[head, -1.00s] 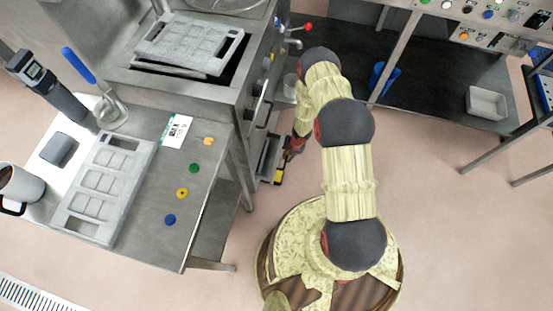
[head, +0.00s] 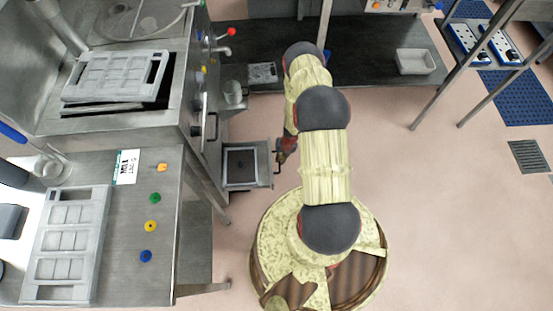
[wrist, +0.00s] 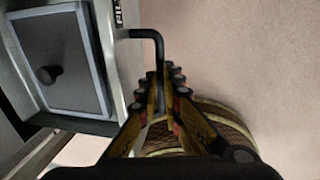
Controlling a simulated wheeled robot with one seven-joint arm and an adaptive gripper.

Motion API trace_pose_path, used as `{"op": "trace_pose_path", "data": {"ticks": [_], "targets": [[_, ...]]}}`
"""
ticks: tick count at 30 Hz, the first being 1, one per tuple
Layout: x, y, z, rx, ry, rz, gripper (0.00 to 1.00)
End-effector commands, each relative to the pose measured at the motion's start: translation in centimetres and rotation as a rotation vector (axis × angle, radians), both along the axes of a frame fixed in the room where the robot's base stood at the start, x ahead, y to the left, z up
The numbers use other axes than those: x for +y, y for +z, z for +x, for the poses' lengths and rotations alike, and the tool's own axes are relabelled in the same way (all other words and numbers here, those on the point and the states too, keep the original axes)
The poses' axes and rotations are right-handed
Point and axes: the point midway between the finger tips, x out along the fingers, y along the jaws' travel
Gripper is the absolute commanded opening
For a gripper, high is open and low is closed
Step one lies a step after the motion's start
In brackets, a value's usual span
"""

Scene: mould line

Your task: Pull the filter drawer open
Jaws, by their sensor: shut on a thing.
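The filter drawer (head: 226,182) sticks out from the lower front of the steel machine in the head view. A dark lidded insert with a round knob lies inside the drawer, which also shows in the wrist view (wrist: 119,88). The drawer's black bar handle (wrist: 147,34) bends out from its front. My gripper (wrist: 163,84) is shut on the handle, with the bar running down between its fingers. In the head view my gripper (head: 284,152) is at the drawer's right side, partly hidden by my arm.
A steel table (head: 173,222) with coloured knobs and a grey mould tray (head: 101,250) stands at left. A mould (head: 120,98) rests on the machine. A dark low shelf (head: 370,62) is at the back. Pink floor is free to the right.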

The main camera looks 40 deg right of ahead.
Motion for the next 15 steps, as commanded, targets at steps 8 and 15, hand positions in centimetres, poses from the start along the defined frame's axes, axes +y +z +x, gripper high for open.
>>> {"op": "trace_pose_path", "data": {"ticks": [8,15], "targets": [[-0.04,-0.16,-0.07,0.002,-0.001,-0.001,0.00],[-0.02,-0.12,-0.06,0.002,-0.001,0.000,0.20]]}}
